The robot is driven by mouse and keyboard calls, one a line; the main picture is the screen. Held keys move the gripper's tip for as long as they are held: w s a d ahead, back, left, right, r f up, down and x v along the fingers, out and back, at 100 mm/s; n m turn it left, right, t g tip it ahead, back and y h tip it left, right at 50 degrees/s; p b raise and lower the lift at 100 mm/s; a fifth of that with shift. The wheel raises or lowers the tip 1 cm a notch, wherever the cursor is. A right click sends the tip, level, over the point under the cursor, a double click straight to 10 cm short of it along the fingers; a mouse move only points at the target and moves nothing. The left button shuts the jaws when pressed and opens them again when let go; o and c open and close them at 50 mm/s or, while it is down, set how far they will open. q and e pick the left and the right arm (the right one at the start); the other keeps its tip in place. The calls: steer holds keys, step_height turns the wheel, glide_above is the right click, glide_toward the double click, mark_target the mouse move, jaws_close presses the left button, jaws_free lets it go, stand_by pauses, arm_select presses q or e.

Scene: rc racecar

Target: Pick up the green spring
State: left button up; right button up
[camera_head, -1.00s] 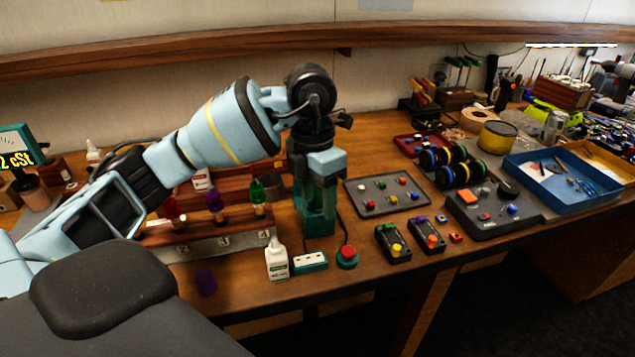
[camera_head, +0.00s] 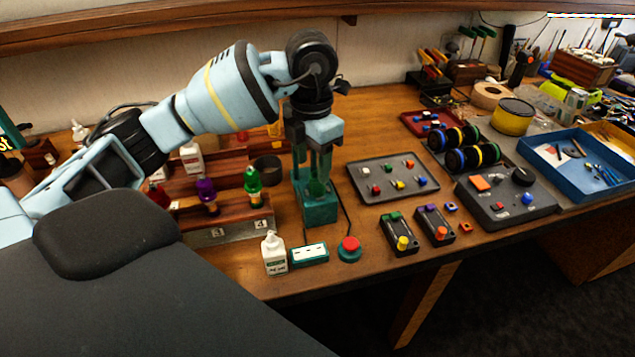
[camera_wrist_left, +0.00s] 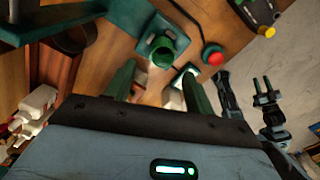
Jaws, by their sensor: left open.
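The green spring (camera_head: 317,188) stands upright on a teal stand (camera_head: 320,212) near the front edge of the bench. In the left wrist view it is an open-topped green ring (camera_wrist_left: 163,52). My left gripper (camera_head: 311,178) points down over the stand, open and empty, its fingers seeming to reach down on either side of the spring. In the left wrist view the fingertips (camera_wrist_left: 158,72) lie just short of the spring; contact cannot be told. What looks like my right gripper (camera_wrist_left: 265,98) hangs at the right of that view, its opening unclear.
A wooden rack (camera_head: 225,222) with purple and green dampers stands left. A white bottle (camera_head: 273,253), a white-topped teal box (camera_head: 309,254) and a red button (camera_head: 350,246) lie in front. A grey parts tray (camera_head: 393,194) lies close on the right.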

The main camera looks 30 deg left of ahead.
mark_target(317, 184)
arm_select(q)
steer(key=f, duration=0.2)
steer(key=w+f, duration=0.1)
steer(key=f, duration=0.2)
steer(key=shift+d, duration=0.2)
arm_select(e)
steer(key=shift+w+r, duration=0.3)
arm_select(q)
steer(key=c, duration=1)
arm_select(e)
steer(key=shift+a, duration=0.1)
